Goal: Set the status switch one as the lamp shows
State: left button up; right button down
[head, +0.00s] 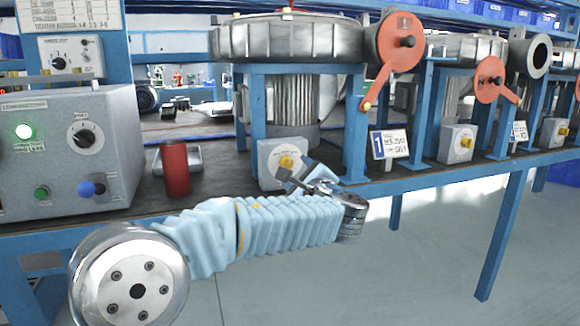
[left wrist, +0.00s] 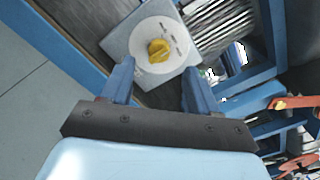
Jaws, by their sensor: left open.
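The status switch is a yellow knob (head: 287,162) on a pale grey box (head: 268,177) at the bench's front edge, left of the label card "1" (head: 389,143). In the left wrist view the yellow knob (left wrist: 158,50) sits on a round white dial with small marks I cannot read. A green lamp (head: 24,131) glows on the grey control panel at the left. My left gripper (head: 300,174) is open and empty, just in front of the switch box. In the left wrist view its fingers (left wrist: 158,80) appear either side of the dial, apart from the knob. My right gripper is out of view.
A red cylinder (head: 175,169) stands on the bench between the grey control panel (head: 115,150) and the switch box. A blue post (head: 356,125) and a red crank arm (head: 377,88) rise right of the box. The floor in front is clear.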

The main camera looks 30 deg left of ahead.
aim_at(289, 165)
pick_arm(q)
jog(key=x, duration=0.6)
jog(key=c, duration=1)
jog(key=shift+p, duration=0.3)
jog(key=shift+c, duration=0.2)
